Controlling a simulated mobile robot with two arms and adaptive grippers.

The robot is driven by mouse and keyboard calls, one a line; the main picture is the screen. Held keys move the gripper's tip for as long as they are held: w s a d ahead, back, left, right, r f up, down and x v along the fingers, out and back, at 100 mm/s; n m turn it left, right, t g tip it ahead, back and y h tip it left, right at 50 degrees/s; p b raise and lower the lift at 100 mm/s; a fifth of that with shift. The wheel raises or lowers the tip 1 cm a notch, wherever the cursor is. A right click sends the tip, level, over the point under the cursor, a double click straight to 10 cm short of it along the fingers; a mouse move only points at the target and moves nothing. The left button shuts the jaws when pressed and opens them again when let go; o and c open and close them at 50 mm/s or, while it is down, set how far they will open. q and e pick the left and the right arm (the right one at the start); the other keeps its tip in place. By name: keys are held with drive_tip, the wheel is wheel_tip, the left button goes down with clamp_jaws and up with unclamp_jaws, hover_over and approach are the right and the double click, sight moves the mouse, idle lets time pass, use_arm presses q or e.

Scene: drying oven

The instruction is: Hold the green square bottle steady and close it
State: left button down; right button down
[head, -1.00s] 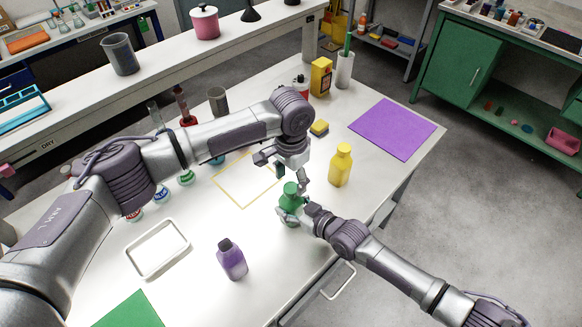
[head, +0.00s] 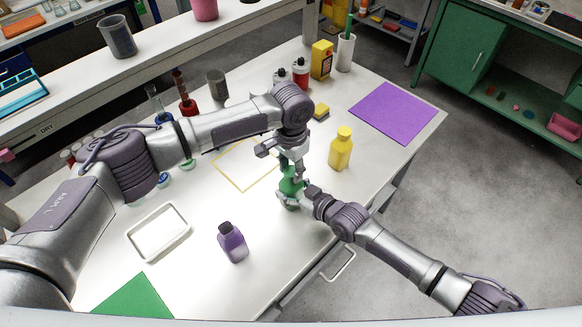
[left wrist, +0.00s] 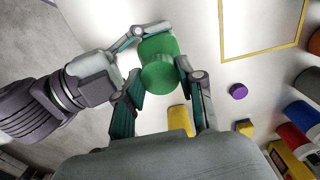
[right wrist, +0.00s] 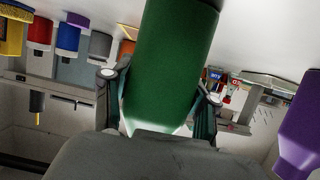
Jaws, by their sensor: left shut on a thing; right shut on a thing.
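The green square bottle (head: 289,190) stands upright on the white table. My right gripper (head: 292,201) is shut around its body from the right; the green body (right wrist: 172,60) fills the middle of the right wrist view between the fingers. My left gripper (head: 291,168) points down over the bottle's top. In the left wrist view its fingers (left wrist: 160,85) are shut on the round green cap (left wrist: 161,74), with the bottle body (left wrist: 157,46) right under it. Whether the cap sits fully on the neck is hidden.
A yellow bottle (head: 340,149) stands close behind on the right, a purple bottle (head: 232,242) at front left. A white tray (head: 158,232), purple mat (head: 392,112) and yellow frame outline (head: 243,190) lie around. A small purple disc (left wrist: 238,91) lies on the table.

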use_arm(q)
drive_tip(key=c, duration=0.6)
unclamp_jaws()
drive_tip(key=shift+c, duration=0.2)
wheel_tip(320, 180, up, 12)
use_arm(e)
drive_tip(key=shift+c, duration=1.2)
unclamp_jaws()
drive_tip(key=shift+d, duration=0.1)
drive_tip(key=v, duration=1.2)
